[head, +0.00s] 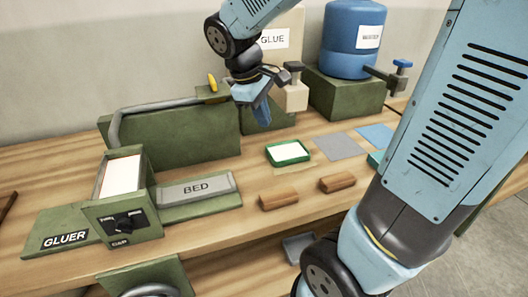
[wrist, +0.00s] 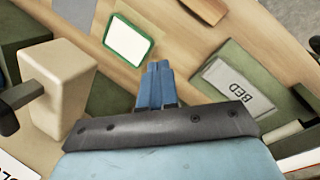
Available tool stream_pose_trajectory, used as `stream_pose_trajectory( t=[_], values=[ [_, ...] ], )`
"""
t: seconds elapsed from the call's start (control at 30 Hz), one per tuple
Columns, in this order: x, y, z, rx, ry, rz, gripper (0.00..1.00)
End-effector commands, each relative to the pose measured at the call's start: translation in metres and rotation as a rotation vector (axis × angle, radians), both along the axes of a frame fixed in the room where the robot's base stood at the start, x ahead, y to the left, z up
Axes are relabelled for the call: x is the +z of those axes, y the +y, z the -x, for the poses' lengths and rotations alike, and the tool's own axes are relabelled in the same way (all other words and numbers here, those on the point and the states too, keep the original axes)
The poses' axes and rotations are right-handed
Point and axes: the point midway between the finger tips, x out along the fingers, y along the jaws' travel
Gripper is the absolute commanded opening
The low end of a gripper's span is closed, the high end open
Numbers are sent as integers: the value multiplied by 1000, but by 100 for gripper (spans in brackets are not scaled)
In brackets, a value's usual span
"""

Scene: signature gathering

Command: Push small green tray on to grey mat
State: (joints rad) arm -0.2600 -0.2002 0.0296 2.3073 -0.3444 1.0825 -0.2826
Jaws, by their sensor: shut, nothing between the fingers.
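The small green tray (head: 289,163) lies on the wooden table with a white sheet or pad inside it. It also shows at the top of the wrist view (wrist: 122,55). The grey mat (head: 339,146) lies flat just to the right of the tray, apart from it by a narrow strip of wood. A grey piece at the top left of the wrist view (wrist: 75,10) looks like this mat. My gripper (head: 263,117) is shut and empty, pointing down above and behind the tray's left side. Its blue fingers (wrist: 158,66) show together in the wrist view.
A blue mat (head: 375,136) lies right of the grey mat. A teal tray (head: 375,159) is partly hidden by my arm. Two wooden blocks (head: 278,200) (head: 338,182) lie in front. The glue container (head: 285,60) and blue water tank (head: 352,38) stand behind. The BED plate (head: 195,189) is left.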

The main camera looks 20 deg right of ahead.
Motion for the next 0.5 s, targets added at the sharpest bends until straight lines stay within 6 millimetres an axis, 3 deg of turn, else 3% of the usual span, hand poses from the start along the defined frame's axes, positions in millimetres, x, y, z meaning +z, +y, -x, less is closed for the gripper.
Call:
stream_pose_trajectory(
  t=[0.5],
  values=[
    [-80,56,-77,492,363,342,0]
  ],
)
